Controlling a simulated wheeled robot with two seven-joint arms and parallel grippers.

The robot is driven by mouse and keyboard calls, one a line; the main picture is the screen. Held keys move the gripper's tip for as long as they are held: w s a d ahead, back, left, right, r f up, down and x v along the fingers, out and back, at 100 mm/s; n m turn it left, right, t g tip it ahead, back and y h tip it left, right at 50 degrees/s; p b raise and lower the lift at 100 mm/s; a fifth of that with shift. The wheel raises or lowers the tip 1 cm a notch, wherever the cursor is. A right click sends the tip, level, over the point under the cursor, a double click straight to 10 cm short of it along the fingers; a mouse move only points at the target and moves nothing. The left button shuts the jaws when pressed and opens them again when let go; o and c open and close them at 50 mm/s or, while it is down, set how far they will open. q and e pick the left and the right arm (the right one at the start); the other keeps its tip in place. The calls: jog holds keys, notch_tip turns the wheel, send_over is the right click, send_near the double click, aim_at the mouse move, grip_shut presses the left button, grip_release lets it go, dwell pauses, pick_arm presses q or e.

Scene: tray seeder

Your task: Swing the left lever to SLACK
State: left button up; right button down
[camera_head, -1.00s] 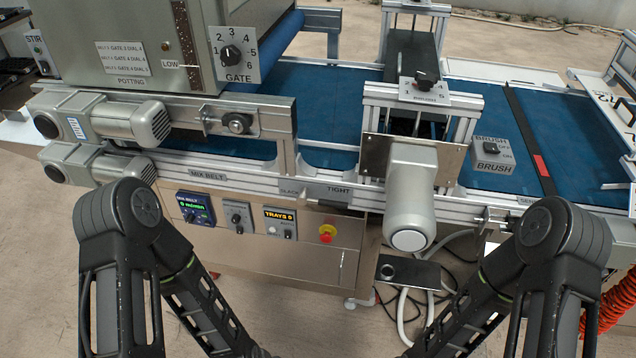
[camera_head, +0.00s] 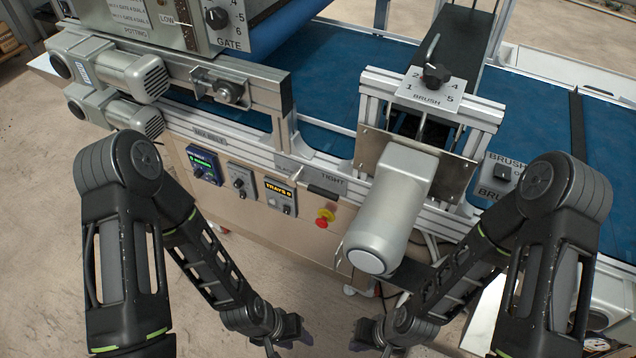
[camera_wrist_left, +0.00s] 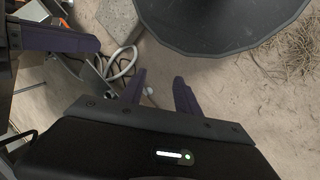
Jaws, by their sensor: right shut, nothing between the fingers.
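The TIGHT label (camera_head: 333,180) is on the near rail of the machine, left of the grey motor, in the head view. A small dark bar (camera_head: 322,191) just below it looks like the left lever's handle, at the TIGHT end; its pivot is unclear. My left gripper (camera_head: 288,345) is low at the bottom middle of the head view, well below the rail, touching nothing. In the left wrist view its two fingers (camera_wrist_left: 160,82) are apart and empty. My right gripper (camera_head: 364,333) is shut, just to its right.
The grey motor (camera_head: 391,212) juts out from the rail right of the lever. Below the rail are control boxes (camera_head: 241,181) and a red emergency button (camera_head: 325,217). In the left wrist view, a dark round base (camera_wrist_left: 222,22) and a hose (camera_wrist_left: 122,62) are near the fingers.

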pick_arm(q)
jog(key=w+a+r+n+p, duration=0.1)
jog(key=w+r+n, duration=0.2)
jog(key=w, duration=0.6)
jog(key=w+a+r+n, duration=0.2)
jog(key=w, duration=0.6)
jog(key=w+a+r+n, duration=0.3)
jog(key=w+r, duration=0.3)
jog(key=r, duration=0.3)
jog(key=w+a+r+n+p, duration=0.1)
jog(key=w+a+r+n, duration=0.2)
jog(key=w+r, duration=0.4)
notch_tip(320, 180, up, 2)
jog(key=shift+w+a+r+g+h, duration=0.2)
jog(key=shift+a+g+h, duration=0.15)
jog(key=shift+a, duration=0.45)
jog(key=shift+d, duration=0.15)
